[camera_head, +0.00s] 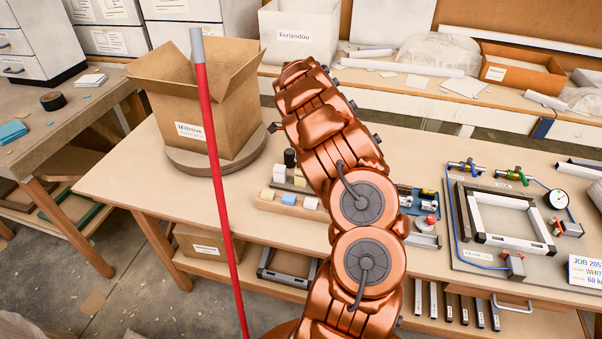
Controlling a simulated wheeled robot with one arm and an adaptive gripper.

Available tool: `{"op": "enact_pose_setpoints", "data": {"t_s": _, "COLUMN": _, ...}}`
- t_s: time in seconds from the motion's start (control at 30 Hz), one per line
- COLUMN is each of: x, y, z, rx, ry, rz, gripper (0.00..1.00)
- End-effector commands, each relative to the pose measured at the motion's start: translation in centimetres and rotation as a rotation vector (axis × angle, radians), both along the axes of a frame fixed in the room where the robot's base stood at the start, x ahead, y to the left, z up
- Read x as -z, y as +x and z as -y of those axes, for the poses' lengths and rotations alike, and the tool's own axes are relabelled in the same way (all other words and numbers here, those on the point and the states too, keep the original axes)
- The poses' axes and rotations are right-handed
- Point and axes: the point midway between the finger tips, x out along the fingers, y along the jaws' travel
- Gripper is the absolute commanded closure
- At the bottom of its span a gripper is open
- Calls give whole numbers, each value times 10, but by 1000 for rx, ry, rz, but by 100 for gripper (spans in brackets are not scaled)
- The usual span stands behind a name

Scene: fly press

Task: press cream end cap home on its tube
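Several small blocks that look like end caps stand on a wooden strip on the bench: a cream one (267,194), a pale one (310,203) and a blue one (289,199). Another cream block (279,172) stands just behind them. I cannot tell which cream one is the task's cap. Several short tubes (448,303) hang or stand below the bench's front edge; which tube is meant is unclear. My copper arm rises through the middle and hides part of the bench. My gripper is not visible, and no press is clearly recognisable.
A red pole with a grey tip (209,130) crosses the left foreground. An open cardboard box (195,115) stands on a round turntable (216,163). A square black-and-white frame (508,243) with fittings fills the right. The bench's left front (130,185) is bare.

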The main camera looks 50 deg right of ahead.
Motion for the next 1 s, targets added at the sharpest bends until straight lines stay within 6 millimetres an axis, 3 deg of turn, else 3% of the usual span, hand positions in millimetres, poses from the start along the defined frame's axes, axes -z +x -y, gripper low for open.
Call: {"op": "enact_pose_setpoints", "data": {"t_s": 1.0, "x": 10, "y": 0, "z": 0, "rx": 0, "ry": 0, "rz": 1, "gripper": 100}}
